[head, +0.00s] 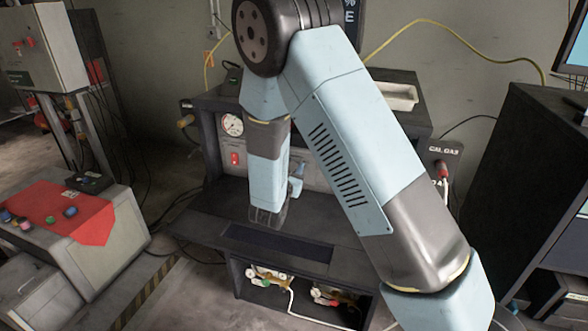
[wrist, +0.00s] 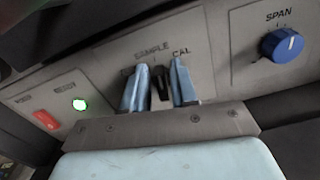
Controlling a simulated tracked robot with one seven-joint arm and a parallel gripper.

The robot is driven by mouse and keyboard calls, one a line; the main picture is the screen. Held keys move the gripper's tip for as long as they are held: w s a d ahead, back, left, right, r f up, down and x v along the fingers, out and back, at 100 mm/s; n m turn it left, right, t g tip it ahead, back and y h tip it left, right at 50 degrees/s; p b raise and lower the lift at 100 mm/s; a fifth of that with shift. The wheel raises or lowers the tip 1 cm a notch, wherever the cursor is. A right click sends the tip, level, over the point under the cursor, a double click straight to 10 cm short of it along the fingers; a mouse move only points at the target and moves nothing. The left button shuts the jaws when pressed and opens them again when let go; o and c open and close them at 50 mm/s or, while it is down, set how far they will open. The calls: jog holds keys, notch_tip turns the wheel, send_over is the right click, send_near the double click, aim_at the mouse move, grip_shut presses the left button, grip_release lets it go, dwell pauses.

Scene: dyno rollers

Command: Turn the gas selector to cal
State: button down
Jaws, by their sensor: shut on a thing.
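The gas selector (wrist: 160,84) is a small dark knob on a light grey panel (wrist: 205,62). The labels SAMPLE and CAL are above it; a label further left is partly hidden. My gripper (wrist: 159,78) has its two light blue fingers on either side of the knob, shut on it. The knob stands roughly upright in the wrist view, but the fingers cover much of it and its exact setting cannot be told. In the head view my arm covers the selector.
A blue SPAN knob (wrist: 282,46) is to the right of the selector.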

jog(key=shift+s+d+f+m, duration=0.1)
jog(key=shift+d+m, duration=0.05)
jog(key=shift+m, duration=1.1)
jog(key=shift+s+d+f+m, duration=0.1)
jog(key=shift+d+f+m, duration=0.05)
jog(key=shift+m, duration=1.15)
jog(key=shift+d+f+m, duration=0.1)
jog(key=shift+d+m, duration=0.05)
jog(key=shift+m, duration=1.4)
jog(key=shift+f, duration=0.1)
jog(key=c, duration=1.2)
grip_release()
jog(key=shift+o, duration=0.2)
jog(key=v, duration=1.3)
jog(key=shift+s, duration=0.4)
